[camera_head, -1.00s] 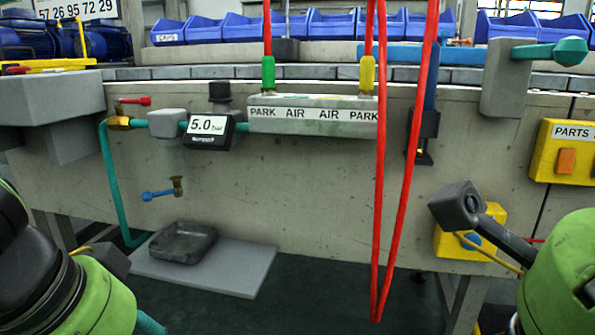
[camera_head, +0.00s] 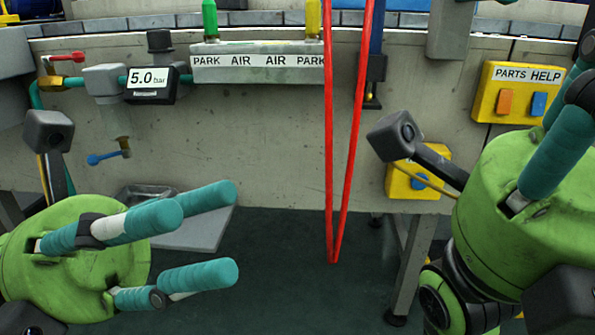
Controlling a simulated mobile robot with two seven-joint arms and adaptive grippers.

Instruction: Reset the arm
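My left gripper (camera_head: 222,238) is at the lower left, with a green body and teal fingers that point right. Its fingers are spread apart with nothing between them. It is in front of the grey plate and the dark tray, covering part of both. My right gripper (camera_head: 560,150) is at the right edge, with a green body and teal fingers pointing up and right. Its fingers are partly cut off by the frame edge, and I cannot tell how far apart they are.
A grey manifold (camera_head: 258,64) carries PARK and AIR labels. Red hoses (camera_head: 330,150) hang in a loop between my arms. A gauge (camera_head: 150,84) reads 5.0 bar. A yellow PARTS HELP box (camera_head: 520,93) is near my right gripper. A dark tray (camera_head: 146,191) sits on a grey plate (camera_head: 205,232).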

